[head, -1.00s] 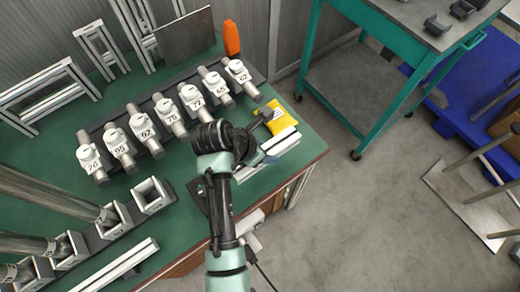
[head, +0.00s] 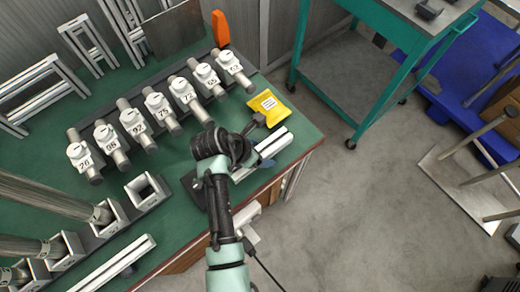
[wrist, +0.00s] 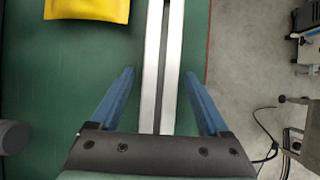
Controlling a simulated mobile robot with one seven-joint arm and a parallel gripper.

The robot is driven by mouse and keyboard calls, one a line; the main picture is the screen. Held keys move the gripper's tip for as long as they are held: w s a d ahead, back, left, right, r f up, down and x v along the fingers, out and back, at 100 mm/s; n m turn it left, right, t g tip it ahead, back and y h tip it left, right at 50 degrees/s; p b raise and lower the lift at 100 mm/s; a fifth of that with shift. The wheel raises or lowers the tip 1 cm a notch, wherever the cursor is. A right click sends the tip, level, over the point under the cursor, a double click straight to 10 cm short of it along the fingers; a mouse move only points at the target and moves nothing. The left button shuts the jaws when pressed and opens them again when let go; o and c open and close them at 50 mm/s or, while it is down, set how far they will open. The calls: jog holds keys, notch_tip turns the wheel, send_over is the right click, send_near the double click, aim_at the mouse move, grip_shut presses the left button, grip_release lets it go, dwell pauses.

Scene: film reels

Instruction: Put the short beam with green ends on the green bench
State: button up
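A short silver-white slotted beam (head: 272,146) lies near the right front edge of the green bench (head: 165,215). In the wrist view the beam (wrist: 173,45) runs lengthwise between my gripper's two blue fingers. Its far end is cut off by the frame and its near end is hidden behind the gripper body, so I see no green ends. My gripper (wrist: 159,73) is open, with a gap on each side of the beam. I cannot tell the fingers' exact height above the bench.
A yellow packet (head: 268,107) lies beside the beam. Several numbered valves (head: 157,102) stand in a row behind. Another long silver beam (head: 118,264) lies at the front left. An orange object (head: 221,29) stands at the back. A teal cart (head: 350,75) stands to the right across open floor.

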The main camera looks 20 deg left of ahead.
jog(key=p+v, duration=0.2)
jog(key=v, duration=1)
jog(key=shift+w+r, duration=0.1)
jog(key=shift+r, duration=0.05)
